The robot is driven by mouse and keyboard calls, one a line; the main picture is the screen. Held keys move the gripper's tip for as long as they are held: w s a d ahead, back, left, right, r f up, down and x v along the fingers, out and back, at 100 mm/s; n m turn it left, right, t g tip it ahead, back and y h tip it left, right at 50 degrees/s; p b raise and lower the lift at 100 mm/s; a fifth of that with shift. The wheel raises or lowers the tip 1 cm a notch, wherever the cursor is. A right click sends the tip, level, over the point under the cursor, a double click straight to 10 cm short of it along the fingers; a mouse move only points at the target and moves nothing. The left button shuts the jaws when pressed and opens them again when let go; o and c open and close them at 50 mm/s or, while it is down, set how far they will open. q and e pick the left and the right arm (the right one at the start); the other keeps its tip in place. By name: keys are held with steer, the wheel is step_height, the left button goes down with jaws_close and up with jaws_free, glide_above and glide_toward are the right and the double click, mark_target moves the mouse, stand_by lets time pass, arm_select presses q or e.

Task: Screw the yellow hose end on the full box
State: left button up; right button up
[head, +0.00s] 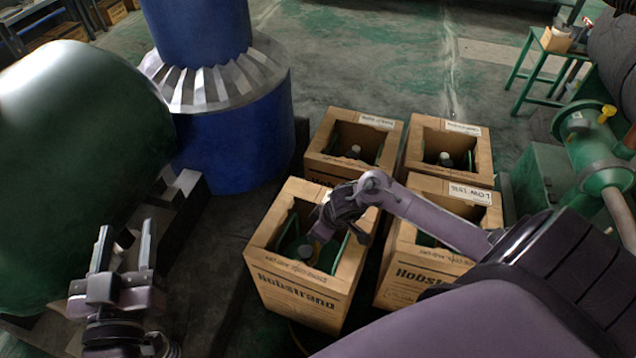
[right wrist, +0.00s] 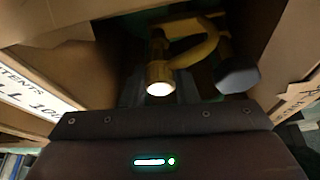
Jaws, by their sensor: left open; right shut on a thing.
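The full box (head: 295,290) is the front-left open cardboard box in the head view; its side label reads partly "LL 10" in the right wrist view (right wrist: 35,92). A bottle with a grey top (head: 305,252) stands inside it. My right gripper (head: 322,232) reaches down into this box and is shut on the yellow hose end. In the right wrist view the brass-coloured hose end (right wrist: 160,75) and curved yellow hose (right wrist: 200,45) are beside a dark grey knob (right wrist: 238,76). I cannot tell whether they touch. My left gripper (head: 125,245) is open and empty at the left.
Three similar open boxes stand close by: back left (head: 325,165), back right (head: 475,160) and front right (head: 400,275), labelled "LOW". A green tank (head: 80,150) and a blue machine (head: 230,145) are at the left. Green piping (head: 595,150) is at the right.

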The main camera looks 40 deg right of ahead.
steer(key=shift+f+b, duration=0.5)
steer(key=shift+f, duration=0.4)
stand_by(0.4)
steer(key=shift+r+m+p, duration=0.15)
steer(key=shift+m+p, duration=0.45)
steer(key=shift+p, duration=0.2)
steer(key=shift+a+m+h+p, duration=0.15)
steer(key=shift+m+h+p, duration=0.35)
steer(key=shift+m+p, duration=0.3)
steer(key=shift+m, duration=0.4)
